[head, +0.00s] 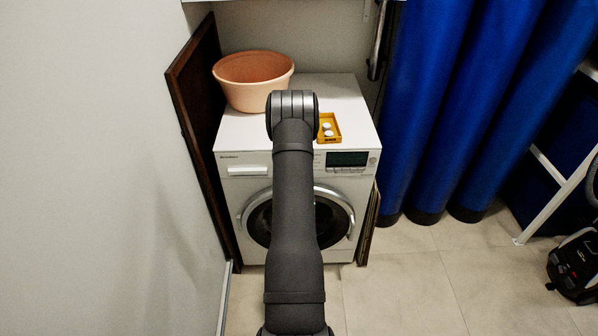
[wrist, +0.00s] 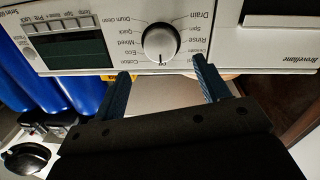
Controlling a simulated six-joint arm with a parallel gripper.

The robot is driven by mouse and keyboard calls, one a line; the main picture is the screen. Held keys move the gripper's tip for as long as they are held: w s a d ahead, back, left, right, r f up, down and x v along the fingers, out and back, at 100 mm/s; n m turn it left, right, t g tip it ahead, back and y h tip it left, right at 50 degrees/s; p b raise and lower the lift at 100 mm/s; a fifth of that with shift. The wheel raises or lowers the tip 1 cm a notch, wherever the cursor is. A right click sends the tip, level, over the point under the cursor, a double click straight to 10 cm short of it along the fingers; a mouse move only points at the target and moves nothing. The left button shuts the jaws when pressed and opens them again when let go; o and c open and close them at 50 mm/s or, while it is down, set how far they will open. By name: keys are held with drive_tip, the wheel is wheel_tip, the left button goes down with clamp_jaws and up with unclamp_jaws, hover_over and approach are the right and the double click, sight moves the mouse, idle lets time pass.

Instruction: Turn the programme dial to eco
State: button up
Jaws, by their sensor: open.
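The programme dial (wrist: 160,43) is a round silver knob on the white control panel, seen upside down in the wrist view. Its labels circle it: Cotton, Eco, Mixed, Quick and Drum clean on the left, and Drain, Spin, Rinse and Delicates on the right. Contact with the dial does not show. In the head view my arm hides the dial and gripper on the washing machine (head: 232,192).
A terracotta basin (head: 253,82) and a yellow tray (head: 337,138) with white tablets stand on the machine's top. A dark display (head: 347,159) is on the panel's right.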

drive_tip(key=w, duration=0.6)
drive_tip(key=shift+w+d, duration=0.25)
drive_tip(key=shift+w, duration=0.05)
drive_tip(key=c, duration=1)
